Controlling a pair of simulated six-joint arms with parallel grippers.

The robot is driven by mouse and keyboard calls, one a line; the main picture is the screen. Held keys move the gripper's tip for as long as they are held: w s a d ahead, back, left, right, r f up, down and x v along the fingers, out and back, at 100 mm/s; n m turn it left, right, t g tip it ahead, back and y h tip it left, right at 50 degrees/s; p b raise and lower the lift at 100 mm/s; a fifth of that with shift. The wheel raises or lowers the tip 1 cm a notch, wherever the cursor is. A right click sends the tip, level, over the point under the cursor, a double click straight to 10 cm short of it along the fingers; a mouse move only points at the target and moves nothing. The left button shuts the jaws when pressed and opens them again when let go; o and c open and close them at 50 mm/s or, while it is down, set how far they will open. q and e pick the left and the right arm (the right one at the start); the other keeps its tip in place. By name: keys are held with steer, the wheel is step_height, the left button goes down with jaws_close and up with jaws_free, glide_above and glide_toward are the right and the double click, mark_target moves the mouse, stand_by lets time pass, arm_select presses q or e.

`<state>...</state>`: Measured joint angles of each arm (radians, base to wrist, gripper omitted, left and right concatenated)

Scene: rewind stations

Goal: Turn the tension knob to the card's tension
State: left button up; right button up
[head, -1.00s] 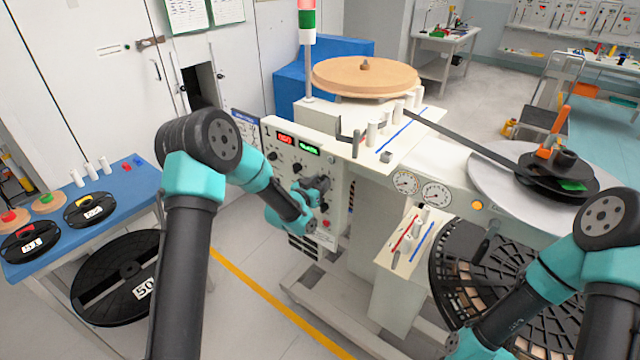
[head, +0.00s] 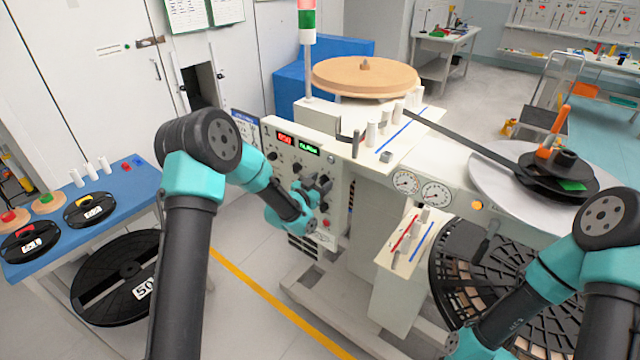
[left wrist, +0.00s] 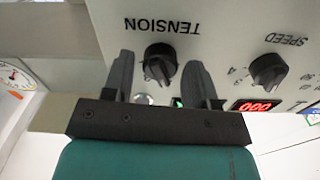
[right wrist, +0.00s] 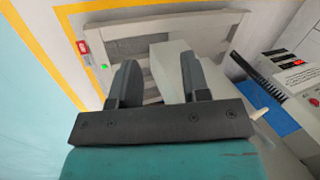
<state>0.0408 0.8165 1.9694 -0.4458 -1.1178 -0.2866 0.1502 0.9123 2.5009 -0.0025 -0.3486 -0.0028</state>
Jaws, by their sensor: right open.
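The tension knob (left wrist: 160,63) is a black ridged knob under the word TENSION, which shows upside down in the left wrist view. My left gripper (left wrist: 158,80) is open, with one finger on each side of the knob; the gaps at its sides show no clear grip. In the head view this gripper (head: 318,188) is at the white control panel (head: 335,170) and hides part of it. My right gripper (right wrist: 158,82) is open and empty in the right wrist view. A blue-headed sheet (head: 245,122) stands beside the panel; its text is too small to read.
The speed knob (left wrist: 268,70) and a red display (left wrist: 257,106) reading 000 sit close beside my left gripper. A blue table (head: 130,188) with reels stands at the left. A large silver disc (head: 490,180) is at the right of the machine.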

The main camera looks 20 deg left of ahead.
arm_select(q)
steer(key=shift+o, duration=0.6)
steer(key=v, duration=1.7)
steer(key=shift+s, duration=0.25)
steer(key=shift+f, duration=0.15)
steer(key=s+d+f+n+g+y, duration=0.15)
steer(key=s+f+g, duration=0.25)
steer(key=f, duration=0.4)
steer(key=s+d+f+n+g+y, duration=0.15)
steer(key=s+f+g, duration=0.25)
steer(key=f, duration=0.5)
steer(key=s+d+f+n+g, duration=0.1)
steer(key=s+f+n+g, duration=0.1)
steer(key=s+f+g, duration=0.2)
steer(key=s+d+f+n+g, duration=0.1)
steer(key=s+f+n+g, duration=0.1)
steer(key=s, duration=0.9)
step_height(320, 180, down, 2)
steer(key=shift+d+f+g, duration=0.15)
steer(key=shift+d+g, duration=0.05)
steer(key=shift+g, duration=0.7)
steer(key=shift+w, duration=0.1)
